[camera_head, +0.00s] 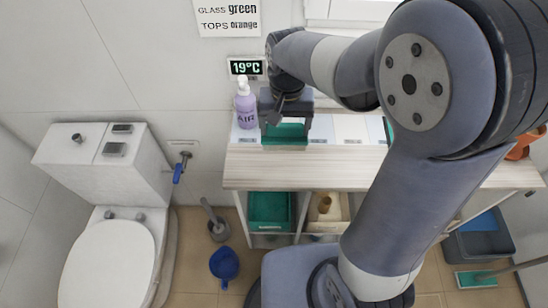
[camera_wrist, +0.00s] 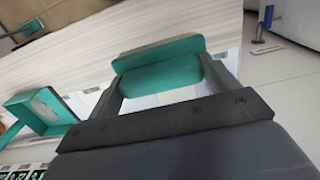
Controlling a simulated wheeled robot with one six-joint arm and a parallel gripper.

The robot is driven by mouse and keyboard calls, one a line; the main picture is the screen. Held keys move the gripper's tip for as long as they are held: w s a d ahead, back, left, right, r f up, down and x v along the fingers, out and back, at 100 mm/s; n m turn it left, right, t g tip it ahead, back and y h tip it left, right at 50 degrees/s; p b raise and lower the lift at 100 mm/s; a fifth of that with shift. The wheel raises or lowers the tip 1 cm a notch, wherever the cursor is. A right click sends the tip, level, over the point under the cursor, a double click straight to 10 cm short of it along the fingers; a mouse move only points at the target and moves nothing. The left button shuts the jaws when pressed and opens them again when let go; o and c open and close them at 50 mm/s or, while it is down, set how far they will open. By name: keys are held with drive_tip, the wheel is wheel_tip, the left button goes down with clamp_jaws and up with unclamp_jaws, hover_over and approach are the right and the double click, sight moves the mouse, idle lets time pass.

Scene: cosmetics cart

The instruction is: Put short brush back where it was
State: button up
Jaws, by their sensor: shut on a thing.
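My gripper (camera_head: 286,122) is over the left end of the wooden cart top (camera_head: 345,165), pointing down. It is shut on a teal block-like thing that I take to be the short brush (camera_head: 285,134). In the wrist view my gripper (camera_wrist: 168,82) has the teal brush (camera_wrist: 160,50) between its two dark fingers, with its broad side across them. The brush is at or just above the wooden top; I cannot tell whether it touches. Its bristles are not clear in either view.
A lilac pump bottle (camera_head: 245,106) stands close left of my gripper. A teal open holder (camera_wrist: 38,112) shows at left in the wrist view. Pale labelled cards (camera_head: 350,128) line the cart's back. Teal (camera_head: 270,208) and beige (camera_head: 328,210) bins sit below. A toilet (camera_head: 115,255) stands left.

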sight(286, 125)
wheel_tip(286, 125, down, 8)
drive_tip(key=shift+r+p, duration=0.1)
drive_tip(key=shift+p, duration=0.2)
drive_tip(key=shift+f, duration=0.2)
drive_tip(key=o, duration=0.9)
wheel_tip(286, 125, up, 12)
drive_tip(key=shift+r, duration=0.15)
drive_tip(key=shift+d, duration=0.1)
